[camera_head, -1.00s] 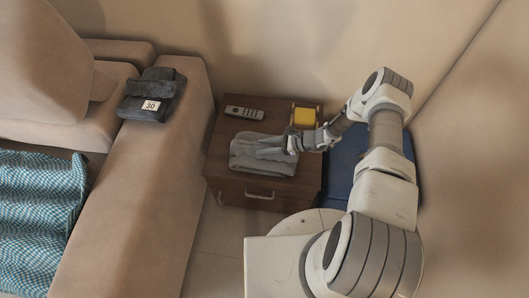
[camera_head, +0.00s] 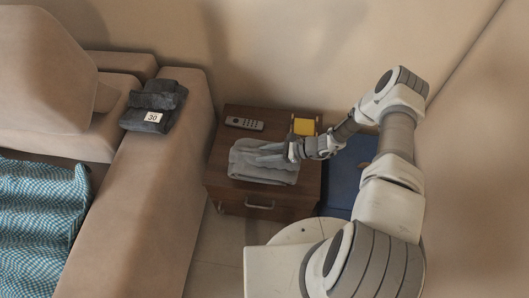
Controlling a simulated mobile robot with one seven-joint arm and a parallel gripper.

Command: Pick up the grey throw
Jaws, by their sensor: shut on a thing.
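The grey throw (camera_head: 262,166) is a folded light-grey cloth on top of a dark wooden side table (camera_head: 226,184). My gripper (camera_head: 270,155) reaches in from the right, with its fingers over the throw's upper side. It is shut on the throw's cloth. The throw looks raised and bunched a little at the fingers. The fingertips are small and partly blend with the cloth, and I cannot tell whether the throw is clear of the table top.
A remote (camera_head: 244,124) and a yellow item (camera_head: 304,126) lie at the table's back. A blue object (camera_head: 345,188) stands right of the table. A dark folded cloth with a "30" tag (camera_head: 152,117) lies on the sofa arm (camera_head: 160,200). A teal checked cloth (camera_head: 40,215) covers the seat.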

